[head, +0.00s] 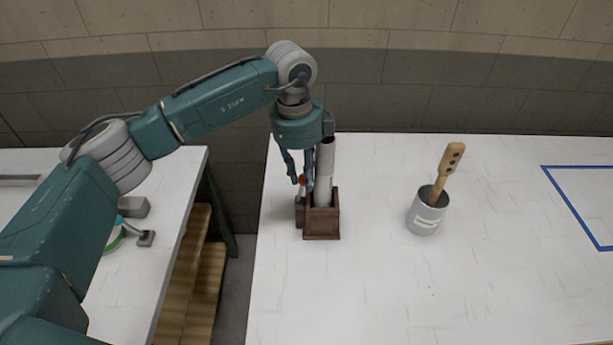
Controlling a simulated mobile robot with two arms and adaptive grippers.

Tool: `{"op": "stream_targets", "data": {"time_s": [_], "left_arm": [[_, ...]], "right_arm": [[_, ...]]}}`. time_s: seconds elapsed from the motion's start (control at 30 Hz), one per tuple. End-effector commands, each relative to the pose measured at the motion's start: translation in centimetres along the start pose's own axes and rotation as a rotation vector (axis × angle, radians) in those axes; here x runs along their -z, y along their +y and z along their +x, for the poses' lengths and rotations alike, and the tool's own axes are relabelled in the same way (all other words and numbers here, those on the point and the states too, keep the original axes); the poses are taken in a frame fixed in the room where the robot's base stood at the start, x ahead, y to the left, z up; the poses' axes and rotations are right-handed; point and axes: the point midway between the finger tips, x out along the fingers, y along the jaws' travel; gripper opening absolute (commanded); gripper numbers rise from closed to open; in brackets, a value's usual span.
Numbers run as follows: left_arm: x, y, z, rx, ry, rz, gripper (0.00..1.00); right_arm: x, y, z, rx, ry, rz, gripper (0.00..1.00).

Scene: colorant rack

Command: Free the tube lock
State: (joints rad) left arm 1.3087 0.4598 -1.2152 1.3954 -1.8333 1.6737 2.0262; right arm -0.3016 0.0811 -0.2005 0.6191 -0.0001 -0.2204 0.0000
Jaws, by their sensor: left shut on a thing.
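A small brown wooden rack (321,226) stands on the white table. A pale grey tube (325,175) with a dark top stands upright in it. My right gripper is not in view.
A grey cup (425,214) holding a wooden-handled tool (446,172) stands to the right. A blue-outlined area (577,211) is at the far right. A second table (165,235) stands left across a gap. The white table's front is clear.

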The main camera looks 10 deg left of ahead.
Motion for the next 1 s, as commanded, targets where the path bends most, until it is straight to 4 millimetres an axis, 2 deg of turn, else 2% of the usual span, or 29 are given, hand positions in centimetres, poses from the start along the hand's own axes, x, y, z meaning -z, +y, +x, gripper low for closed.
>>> {"op": "stream_targets", "data": {"time_s": [0.03,0.6,1.0], "left_arm": [[-0.4,0.2,0.4,0.018,0.023,-0.004,0.0],[-4.3,3.0,0.7,0.291,0.406,-0.02,0.0],[-6.0,4.2,1.1,0.432,0.605,-0.024,0.0]], "right_arm": [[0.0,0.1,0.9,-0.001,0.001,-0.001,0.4],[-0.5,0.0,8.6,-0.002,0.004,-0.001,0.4],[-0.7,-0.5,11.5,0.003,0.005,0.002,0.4]]}}
